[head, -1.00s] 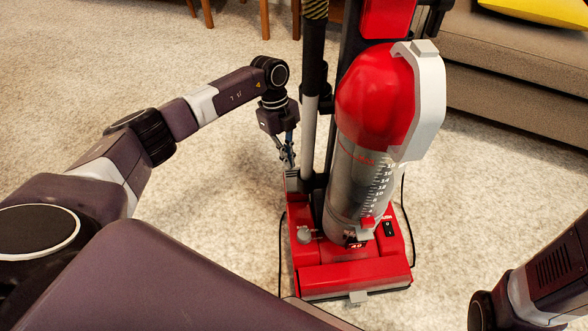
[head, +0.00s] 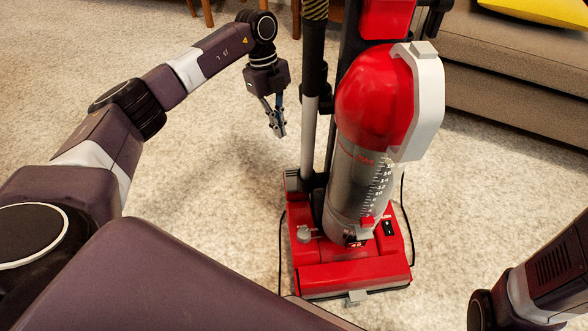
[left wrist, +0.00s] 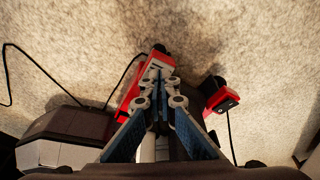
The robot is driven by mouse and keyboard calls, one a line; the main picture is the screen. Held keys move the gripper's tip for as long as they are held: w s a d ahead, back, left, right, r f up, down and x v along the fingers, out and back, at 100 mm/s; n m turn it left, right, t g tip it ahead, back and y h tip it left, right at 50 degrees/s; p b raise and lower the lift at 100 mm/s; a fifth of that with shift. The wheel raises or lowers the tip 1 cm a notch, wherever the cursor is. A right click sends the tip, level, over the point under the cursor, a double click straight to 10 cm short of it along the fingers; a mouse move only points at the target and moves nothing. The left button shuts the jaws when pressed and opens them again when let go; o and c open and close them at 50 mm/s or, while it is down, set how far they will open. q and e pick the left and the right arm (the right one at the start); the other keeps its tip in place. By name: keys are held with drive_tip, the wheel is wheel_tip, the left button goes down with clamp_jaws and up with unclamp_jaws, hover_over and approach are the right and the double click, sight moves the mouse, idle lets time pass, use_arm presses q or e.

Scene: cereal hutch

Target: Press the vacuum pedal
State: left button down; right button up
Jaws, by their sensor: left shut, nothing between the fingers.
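The upright vacuum (head: 372,110) stands on the carpet, with a red top, a clear canister and a red base (head: 352,276). A grey pedal-like piece (head: 292,181) sits at the base's back left corner. My left gripper (head: 280,133) is shut and empty, pointing down, above and to the left of that piece and apart from it. In the left wrist view the shut fingers (left wrist: 160,75) overlap the red base (left wrist: 128,92) in the picture and hide part of it. My right gripper is outside both views.
A grey knob (head: 304,234), a black switch (head: 389,228) and a grey front tab (head: 356,297) are on the base. A black cord (head: 408,222) runs beside it. A sofa (head: 520,85) stands at the back right. The carpet (head: 215,175) left of the vacuum is clear.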

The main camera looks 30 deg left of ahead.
use_arm(q)
drive_tip(key=shift+v, duration=1.45)
drive_tip(key=shift+s+f, duration=0.1)
